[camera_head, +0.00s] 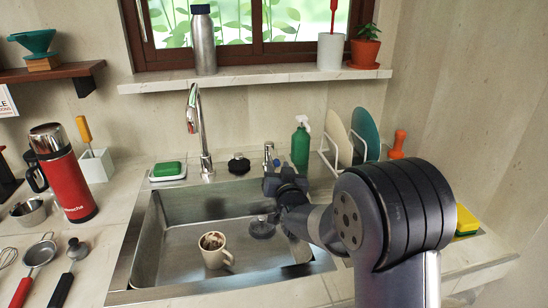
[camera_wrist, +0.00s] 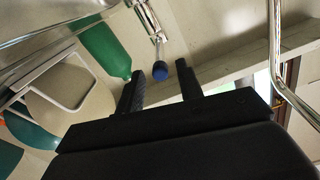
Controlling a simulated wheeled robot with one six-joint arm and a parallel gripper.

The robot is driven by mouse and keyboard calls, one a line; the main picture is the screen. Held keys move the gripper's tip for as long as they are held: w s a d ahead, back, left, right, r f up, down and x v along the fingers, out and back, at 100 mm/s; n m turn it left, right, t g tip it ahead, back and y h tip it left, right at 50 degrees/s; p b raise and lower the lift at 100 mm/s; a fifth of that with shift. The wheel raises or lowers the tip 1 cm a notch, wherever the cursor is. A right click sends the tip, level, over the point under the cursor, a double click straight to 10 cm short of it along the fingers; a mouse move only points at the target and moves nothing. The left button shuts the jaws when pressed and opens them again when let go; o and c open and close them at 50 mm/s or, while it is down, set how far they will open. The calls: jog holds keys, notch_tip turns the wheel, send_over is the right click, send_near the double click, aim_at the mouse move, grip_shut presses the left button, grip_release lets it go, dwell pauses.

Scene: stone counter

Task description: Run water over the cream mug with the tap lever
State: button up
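The cream mug (camera_head: 215,256) stands upright in the steel sink, with dark stains inside. The chrome tap (camera_head: 202,135) rises behind the sink and its curved spout points over the basin. No stream shows under the spout. The tap lever (camera_head: 268,152) stands to the right of the tap on the counter's back edge. In the wrist view the lever (camera_wrist: 157,45) ends in a blue tip. My gripper (camera_head: 272,180) is just in front of the lever. In the wrist view its fingers (camera_wrist: 160,76) are apart, with the blue tip between them; contact cannot be told.
The sink (camera_head: 170,238) also holds a dark round drain part (camera_head: 262,228). A green bottle (camera_head: 300,146) and a plate rack (camera_head: 328,160) stand right of the lever. A green sponge (camera_head: 167,169) lies at left. A red flask (camera_head: 66,180) stands on the left counter.

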aim_at(274, 155)
jog(key=shift+p+x, duration=0.3)
jog(key=shift+x, duration=2.85)
grip_shut()
